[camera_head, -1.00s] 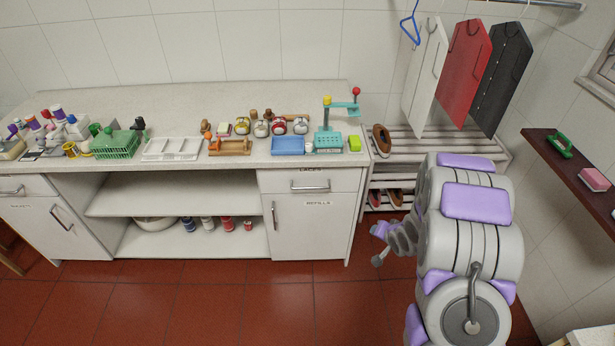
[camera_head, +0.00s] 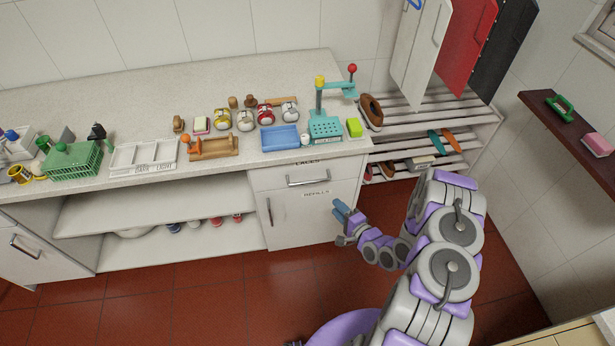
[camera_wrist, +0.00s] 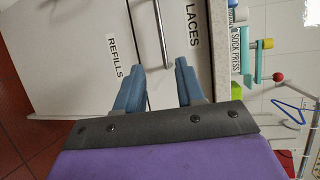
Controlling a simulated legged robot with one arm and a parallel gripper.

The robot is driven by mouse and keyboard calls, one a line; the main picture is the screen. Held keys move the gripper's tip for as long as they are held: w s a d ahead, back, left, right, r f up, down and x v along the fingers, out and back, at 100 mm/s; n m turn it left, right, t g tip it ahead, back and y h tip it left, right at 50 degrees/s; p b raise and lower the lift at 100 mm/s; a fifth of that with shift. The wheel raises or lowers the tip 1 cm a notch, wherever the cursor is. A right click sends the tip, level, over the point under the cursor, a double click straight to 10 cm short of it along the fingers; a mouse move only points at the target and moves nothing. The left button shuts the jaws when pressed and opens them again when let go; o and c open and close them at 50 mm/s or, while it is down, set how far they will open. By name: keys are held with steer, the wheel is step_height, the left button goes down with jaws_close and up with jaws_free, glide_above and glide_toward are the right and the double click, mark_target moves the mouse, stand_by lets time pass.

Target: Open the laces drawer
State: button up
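The laces drawer (camera_head: 265,178) is at the right end of the counter, just under the top, and looks shut. Its label is at its top edge, and its bar handle (camera_head: 307,181) runs across the front. In the wrist view the drawer front (camera_wrist: 197,60) is sideways, with the handle (camera_wrist: 163,35) lying ahead of the gap between my fingers. My gripper (camera_head: 345,215) is low and to the right of the drawer, in front of the cabinet. In the wrist view my gripper (camera_wrist: 158,88) has its two blue fingers apart, with nothing held between them.
The refills door (camera_head: 310,220) with an upright handle is directly below the drawer. A teal sock press (camera_head: 325,127) and a blue tray (camera_head: 280,138) stand on the counter above. A slatted shoe rack (camera_head: 440,125) is to the right.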

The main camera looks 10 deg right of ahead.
steer(key=b, duration=0.1)
glide_toward(311, 182)
steer(key=x, duration=0.7)
steer(key=b+x, duration=0.1)
steer(key=x, duration=0.1)
steer(key=shift+w+d+f, duration=0.25)
steer(key=shift+w+f, duration=0.05)
steer(key=shift+w, duration=0.1)
steer(key=shift+w+a, duration=0.25)
steer(key=shift+a, duration=0.3)
steer(key=shift+d, duration=0.3)
steer(key=c, duration=0.5)
steer(key=shift+f, duration=0.1)
jaws_close()
steer(key=shift+a, duration=0.1)
steer(key=shift+s, duration=0.1)
